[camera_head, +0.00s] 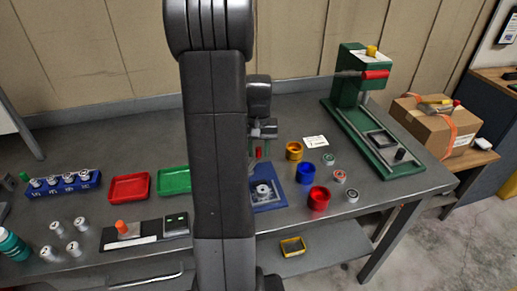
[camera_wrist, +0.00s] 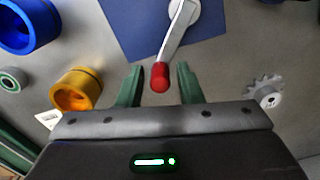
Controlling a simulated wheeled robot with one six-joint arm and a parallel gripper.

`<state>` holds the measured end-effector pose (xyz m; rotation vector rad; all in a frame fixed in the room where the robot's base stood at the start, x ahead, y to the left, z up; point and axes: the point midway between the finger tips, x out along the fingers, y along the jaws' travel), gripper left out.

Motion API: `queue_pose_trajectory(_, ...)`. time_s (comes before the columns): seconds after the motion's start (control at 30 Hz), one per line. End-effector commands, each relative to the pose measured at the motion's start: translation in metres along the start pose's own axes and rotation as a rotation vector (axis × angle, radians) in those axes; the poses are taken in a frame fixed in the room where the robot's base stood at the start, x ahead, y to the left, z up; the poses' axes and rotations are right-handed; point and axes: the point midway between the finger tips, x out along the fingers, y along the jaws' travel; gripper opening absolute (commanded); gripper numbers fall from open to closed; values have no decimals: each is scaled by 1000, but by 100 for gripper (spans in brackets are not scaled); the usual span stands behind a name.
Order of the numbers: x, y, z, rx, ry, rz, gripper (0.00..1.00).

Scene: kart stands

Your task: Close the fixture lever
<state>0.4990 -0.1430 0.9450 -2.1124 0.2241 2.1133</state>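The fixture is a blue plate (camera_head: 275,201) on the table with a pale round part on it; the plate also shows at the top of the wrist view (camera_wrist: 125,22). Its lever (camera_wrist: 177,32) is a silver bar ending in a red knob (camera_wrist: 160,77). The knob shows in the head view (camera_head: 258,153) just below my gripper (camera_head: 262,138). In the wrist view my gripper (camera_wrist: 158,75) is open, its green fingers on either side of the knob with gaps at both sides. My arm hides part of the fixture area in the head view.
Yellow (camera_head: 294,151), blue (camera_head: 304,172) and red (camera_head: 318,198) cups stand right of the fixture. A green press (camera_head: 350,85) stands at the right. Red (camera_head: 129,187) and green (camera_head: 174,180) trays lie left. A gear (camera_wrist: 264,89) lies near my gripper.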

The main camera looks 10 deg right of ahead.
Motion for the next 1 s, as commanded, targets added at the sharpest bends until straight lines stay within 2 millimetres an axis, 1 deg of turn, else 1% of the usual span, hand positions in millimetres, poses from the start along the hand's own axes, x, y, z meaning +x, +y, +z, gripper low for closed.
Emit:
queue_pose_trajectory(0.03,0,0,0,0,0,0,22)
queue_pose_trajectory(0.13,0,0,0,0,0,0,2)
queue_pose_trajectory(0.17,0,0,0,0,0,0,0)
queue_pose_trajectory(0.37,0,-1,0,-10,0,0,0)
queue_pose_trajectory(0.6,0,-10,-4,-162,0,-3,0)
queue_pose_trajectory(0.7,0,-12,-5,-201,0,-3,0)
queue_pose_trajectory(0.97,0,-13,-5,-207,1,-4,0)
queue_pose_trajectory(1.0,0,-13,-5,-207,1,-4,20)
